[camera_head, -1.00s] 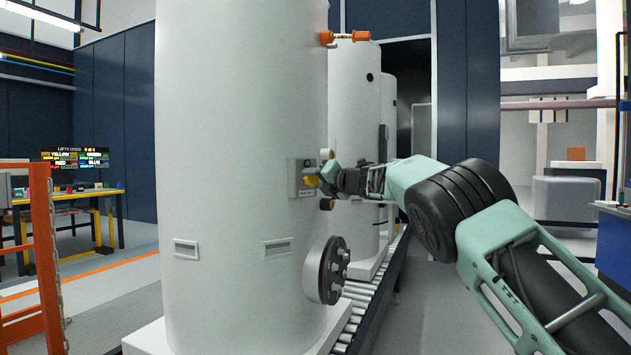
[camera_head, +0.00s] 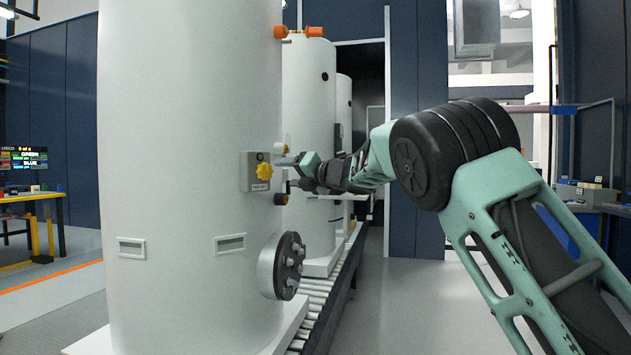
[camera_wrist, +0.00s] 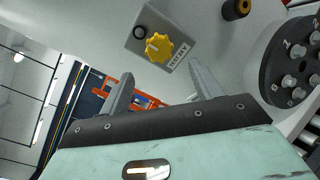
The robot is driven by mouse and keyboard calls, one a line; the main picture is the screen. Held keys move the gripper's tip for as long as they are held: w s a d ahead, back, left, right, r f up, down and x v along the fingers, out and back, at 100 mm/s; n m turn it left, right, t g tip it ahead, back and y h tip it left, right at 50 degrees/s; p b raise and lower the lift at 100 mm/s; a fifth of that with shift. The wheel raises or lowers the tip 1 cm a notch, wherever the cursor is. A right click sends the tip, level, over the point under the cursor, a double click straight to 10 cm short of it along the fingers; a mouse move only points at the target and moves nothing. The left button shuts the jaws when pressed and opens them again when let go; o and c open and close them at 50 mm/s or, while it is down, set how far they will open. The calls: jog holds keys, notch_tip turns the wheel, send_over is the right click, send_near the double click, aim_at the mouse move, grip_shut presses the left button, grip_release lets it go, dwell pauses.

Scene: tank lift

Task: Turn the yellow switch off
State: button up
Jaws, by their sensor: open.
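The yellow switch (camera_head: 264,171) is a lobed knob on a grey box (camera_head: 250,172) fixed to the side of the large white tank (camera_head: 180,150). In the wrist view the yellow knob (camera_wrist: 159,47) has a pale pointer mark, and a label on the box lies beside it. My gripper (camera_head: 282,161) is to the right of the knob in the head view, apart from it. In the wrist view my gripper (camera_wrist: 160,84) has its two fingers spread, with nothing between them, and the knob lies beyond the fingertips.
A round bolted flange (camera_head: 284,265) sticks out of the tank below the box; it also shows at the right of the wrist view (camera_wrist: 294,62). A roller conveyor (camera_head: 325,305) runs beside the tank. More white tanks (camera_head: 310,130) stand behind. The floor at right is open.

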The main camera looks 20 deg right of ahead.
jog(key=v, duration=0.8)
jog(key=shift+s+d+b, duration=0.15)
jog(key=shift+s+b, duration=0.15)
jog(key=shift+b, duration=0.1)
